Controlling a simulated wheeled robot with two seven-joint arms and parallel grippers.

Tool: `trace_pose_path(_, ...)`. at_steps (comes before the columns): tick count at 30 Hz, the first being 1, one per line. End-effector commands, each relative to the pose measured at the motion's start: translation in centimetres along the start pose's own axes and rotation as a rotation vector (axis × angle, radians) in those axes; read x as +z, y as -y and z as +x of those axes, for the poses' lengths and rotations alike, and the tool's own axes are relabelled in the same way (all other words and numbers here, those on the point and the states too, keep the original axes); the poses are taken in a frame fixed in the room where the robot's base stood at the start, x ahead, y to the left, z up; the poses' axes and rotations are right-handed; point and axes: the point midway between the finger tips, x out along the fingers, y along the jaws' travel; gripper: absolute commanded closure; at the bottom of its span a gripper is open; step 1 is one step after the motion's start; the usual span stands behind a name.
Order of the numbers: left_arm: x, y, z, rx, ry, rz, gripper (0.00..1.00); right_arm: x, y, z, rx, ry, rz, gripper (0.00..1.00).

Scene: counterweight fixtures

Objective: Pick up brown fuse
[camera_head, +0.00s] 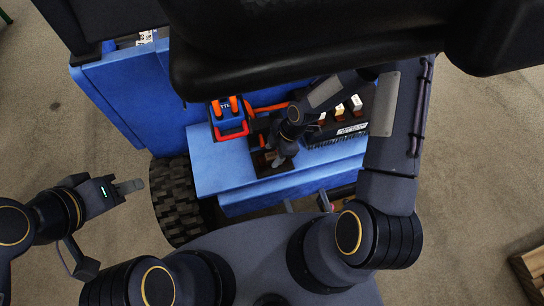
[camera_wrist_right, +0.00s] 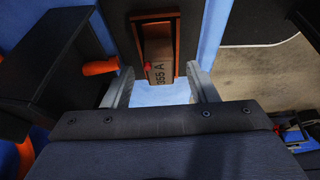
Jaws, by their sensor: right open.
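The brown fuse (camera_wrist_right: 160,58), marked "355 A", sits in an orange-brown frame (camera_wrist_right: 175,28) in the right wrist view, with a small red spot on its left side. My right gripper (camera_wrist_right: 162,92) is open, its two fingers apart near the fuse's near end. The fuse lies between their lines, and I see no contact. In the head view my right gripper (camera_head: 280,156) is over the dark brown holder on the blue ledge and hides much of it. My left gripper (camera_head: 130,187) is over the floor at the left, away from the fuse. Its finger gap cannot be made out.
A device with orange handles (camera_head: 231,127) stands left of the holder on the blue ledge (camera_head: 215,170). A black block with several coloured pieces (camera_head: 345,130) stands to the right. A black overhang (camera_head: 300,55) covers the top. A tyre (camera_head: 180,200) is below left.

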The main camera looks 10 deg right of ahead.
Motion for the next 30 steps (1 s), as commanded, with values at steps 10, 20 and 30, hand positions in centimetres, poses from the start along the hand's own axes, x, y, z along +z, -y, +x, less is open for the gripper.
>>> trace_pose_path(10,0.0,0.0,0.0,0.0,0.0,0.0,0.64,0.03,-0.03,0.31,0.001,0.001,0.0,0.56)
trace_pose_path(20,0.0,0.0,-0.01,0.0,0.0,0.0,0.64,0.01,-0.05,0.28,0.002,0.0,0.0,0.89)
trace_pose_path(30,-0.09,-0.08,-0.17,0.0,0.0,0.0,0.64,-0.35,-0.16,-0.06,0.002,0.0,-0.001,0.89)
